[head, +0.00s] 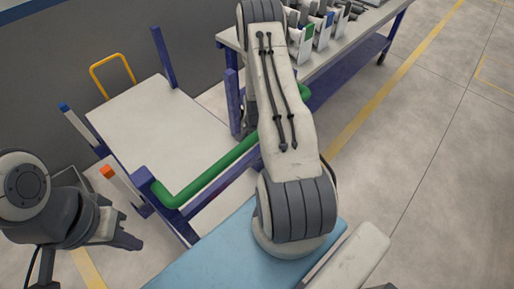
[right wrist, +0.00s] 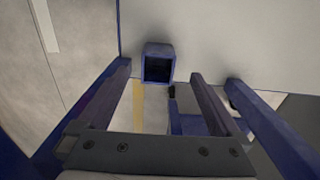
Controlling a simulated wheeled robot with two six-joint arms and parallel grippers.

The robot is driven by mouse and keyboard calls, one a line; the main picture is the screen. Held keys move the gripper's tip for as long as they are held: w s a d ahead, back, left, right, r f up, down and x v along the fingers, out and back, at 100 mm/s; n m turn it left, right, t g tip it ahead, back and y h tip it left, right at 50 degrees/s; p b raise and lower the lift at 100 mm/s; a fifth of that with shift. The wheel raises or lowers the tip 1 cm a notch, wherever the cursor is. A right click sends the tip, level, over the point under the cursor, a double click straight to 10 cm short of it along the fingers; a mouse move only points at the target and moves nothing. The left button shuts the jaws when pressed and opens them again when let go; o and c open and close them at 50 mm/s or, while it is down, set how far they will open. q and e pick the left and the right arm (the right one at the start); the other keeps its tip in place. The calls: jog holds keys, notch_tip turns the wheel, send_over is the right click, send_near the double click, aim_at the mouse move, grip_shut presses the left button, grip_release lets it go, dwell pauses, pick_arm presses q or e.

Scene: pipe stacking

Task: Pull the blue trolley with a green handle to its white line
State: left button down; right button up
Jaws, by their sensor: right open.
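The blue trolley has a white deck (head: 160,125), blue corner posts (head: 164,57) and a green handle (head: 215,172) along its near side. My right arm crosses in front of the handle in the head view and hides its middle; my right gripper is hidden there. In the right wrist view my right gripper (right wrist: 160,88) is open, with a hollow blue post end (right wrist: 158,62) between and beyond its fingers. The green handle does not show in that view. My left gripper (head: 132,243) hangs left of the trolley, apart from it; its opening is unclear. A pale stripe (right wrist: 45,25) shows at upper left in the wrist view.
A yellow handle (head: 112,75) stands behind the deck by the dark wall. A workbench (head: 350,42) with several white bins is at the back right. Orange-tipped (head: 108,172) and blue-tipped bars stand at the trolley's left. Floor at the right is clear.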

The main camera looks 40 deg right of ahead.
jog(key=shift+s+d+f, duration=0.1)
jog(key=shift+d+f, duration=0.05)
jog(key=shift+f, duration=0.1)
notch_tip(320, 180, down, 10)
jog(key=shift+f+b, duration=0.15)
jog(key=shift+b, duration=0.15)
dwell(0.4)
grip_shut()
